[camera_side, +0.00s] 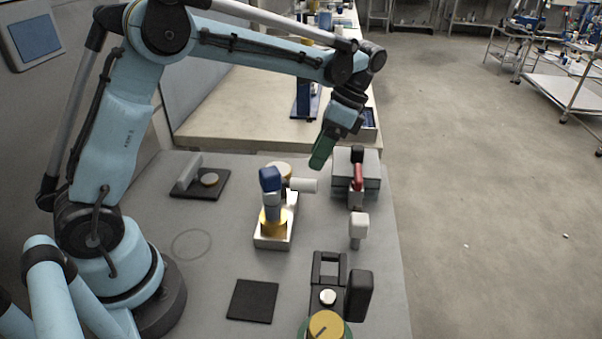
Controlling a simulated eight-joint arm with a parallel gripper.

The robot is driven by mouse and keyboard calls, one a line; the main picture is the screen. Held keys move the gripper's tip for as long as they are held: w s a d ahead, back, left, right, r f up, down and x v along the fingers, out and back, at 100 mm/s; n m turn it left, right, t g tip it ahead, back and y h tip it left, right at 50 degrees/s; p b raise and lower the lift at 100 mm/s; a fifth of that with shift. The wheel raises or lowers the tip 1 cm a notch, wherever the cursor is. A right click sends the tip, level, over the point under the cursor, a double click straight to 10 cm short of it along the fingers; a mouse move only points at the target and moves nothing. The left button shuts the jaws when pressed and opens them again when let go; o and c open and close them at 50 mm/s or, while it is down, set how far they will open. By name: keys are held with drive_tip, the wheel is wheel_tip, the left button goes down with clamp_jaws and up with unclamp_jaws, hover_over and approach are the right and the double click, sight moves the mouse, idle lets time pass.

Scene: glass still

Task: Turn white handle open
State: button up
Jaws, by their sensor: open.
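A white cylindrical handle (303,184) sticks out to the right, roughly level, from a valve assembly with a blue cap (270,179) and a brass-coloured body (272,219). The assembly stands on a pale metal block (272,241) in the middle of the grey table. My gripper (320,157) hangs above and slightly right of the white handle, apart from it, tilted down to the left. Its green fingers overlap in this view, so the gap between them is hidden. It is open, and nothing shows in it.
A grey box with a red lever (357,178) and a white upright part (358,226) stand to the right. A black fixture with a yellow knob (326,324) is at the front. A black plate (252,301) lies front left. The table's left middle is clear.

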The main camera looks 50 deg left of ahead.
sight(296, 188)
drive_tip(key=shift+x, duration=3.45)
drive_tip(key=shift+d, duration=0.1)
drive_tip(key=shift+c, duration=0.2)
clamp_jaws()
